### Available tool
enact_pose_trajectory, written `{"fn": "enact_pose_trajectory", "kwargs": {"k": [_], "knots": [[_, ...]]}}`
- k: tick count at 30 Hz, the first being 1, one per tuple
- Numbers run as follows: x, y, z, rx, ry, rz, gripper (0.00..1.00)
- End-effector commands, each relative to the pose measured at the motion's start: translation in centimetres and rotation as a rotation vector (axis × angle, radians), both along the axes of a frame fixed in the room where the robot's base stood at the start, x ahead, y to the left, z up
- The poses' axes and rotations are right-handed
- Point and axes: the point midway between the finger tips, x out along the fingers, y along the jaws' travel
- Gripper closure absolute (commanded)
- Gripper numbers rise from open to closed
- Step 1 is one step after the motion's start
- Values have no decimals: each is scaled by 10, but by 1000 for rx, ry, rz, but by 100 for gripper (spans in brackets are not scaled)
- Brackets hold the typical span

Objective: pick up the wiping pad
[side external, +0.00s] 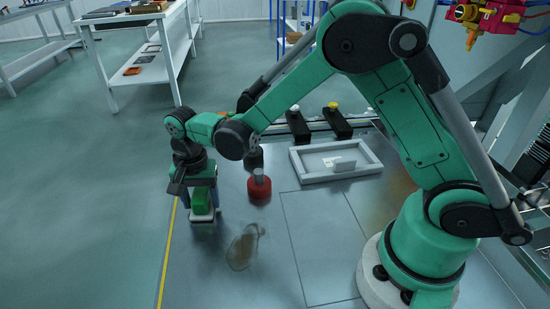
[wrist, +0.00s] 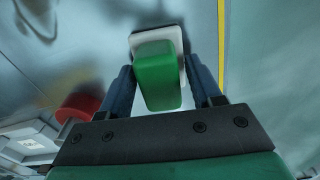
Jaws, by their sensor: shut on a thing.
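The wiping pad (wrist: 157,76) has a green block-shaped grip on a pale grey-white base. My gripper (wrist: 163,88) is shut on it, with one dark blue finger on each side of the green grip. In the side external view my gripper (side external: 201,198) points down at the left part of the metal table, with the wiping pad (side external: 203,212) between its fingers. A dark shadow lies beside the pad's base in the wrist view. Whether the base touches the table is hard to tell.
A brownish smear (side external: 242,248) is on the metal table just right of the pad. A red round thing (side external: 259,188) stands behind it. A grey tray (side external: 335,177) sits at the back. A yellow line (side external: 167,255) runs along the table's left edge.

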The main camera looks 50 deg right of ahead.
Motion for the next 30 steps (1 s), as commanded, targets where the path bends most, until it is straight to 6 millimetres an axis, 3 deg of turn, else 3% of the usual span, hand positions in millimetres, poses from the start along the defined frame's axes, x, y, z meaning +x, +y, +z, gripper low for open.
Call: {"fn": "enact_pose_trajectory", "kwargs": {"k": [8,21,30], "knots": [[-1,0,30,0,0,0,95],[0,0,151,0,0,0,95],[0,0,192,0,0,0,95]]}}
